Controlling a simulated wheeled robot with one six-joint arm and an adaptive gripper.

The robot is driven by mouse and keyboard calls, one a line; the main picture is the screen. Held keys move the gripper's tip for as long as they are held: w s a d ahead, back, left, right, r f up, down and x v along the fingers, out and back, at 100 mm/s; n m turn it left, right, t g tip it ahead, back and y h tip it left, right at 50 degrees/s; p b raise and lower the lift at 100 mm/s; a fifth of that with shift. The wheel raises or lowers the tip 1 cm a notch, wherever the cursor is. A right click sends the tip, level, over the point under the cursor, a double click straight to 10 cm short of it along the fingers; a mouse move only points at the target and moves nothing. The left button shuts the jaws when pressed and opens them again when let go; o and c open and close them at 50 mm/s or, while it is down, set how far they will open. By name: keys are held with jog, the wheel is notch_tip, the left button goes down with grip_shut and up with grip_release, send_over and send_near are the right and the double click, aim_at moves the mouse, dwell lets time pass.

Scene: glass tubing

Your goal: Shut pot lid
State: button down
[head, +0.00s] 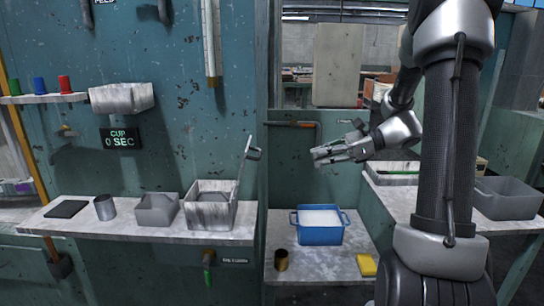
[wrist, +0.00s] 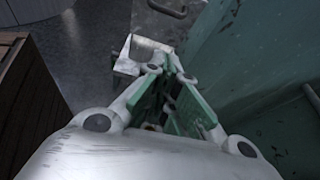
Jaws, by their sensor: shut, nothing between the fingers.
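A grey, square-sided pot (head: 208,214) stands at the right end of the left bench in the head view. Its lid (head: 242,168) stands up at the pot's right side, seen nearly edge-on, with a handle (head: 253,153) near the top. The pot is open at the top. My gripper (head: 318,155) is shut and empty. It is in the air to the right of the lid, at about handle height, above the blue tub and apart from both. In the wrist view my gripper (wrist: 170,70) points toward a pale grey box-like object (wrist: 140,56), which I cannot identify for sure.
A blue tub (head: 321,235) with white contents sits on a lower shelf, beside a brown cup (head: 281,260) and a yellow block (head: 367,265). An open grey bin (head: 157,209) and a metal cup (head: 105,207) stand left of the pot.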

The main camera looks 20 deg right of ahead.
jog(key=w+a+f, duration=0.1)
jog(key=w+a, duration=0.2)
jog(key=a, duration=0.9)
jog(key=shift+w+a, duration=0.3)
jog(key=shift+w, duration=0.05)
jog(key=shift+a+r+h, duration=0.3)
jog(key=shift+h, duration=0.1)
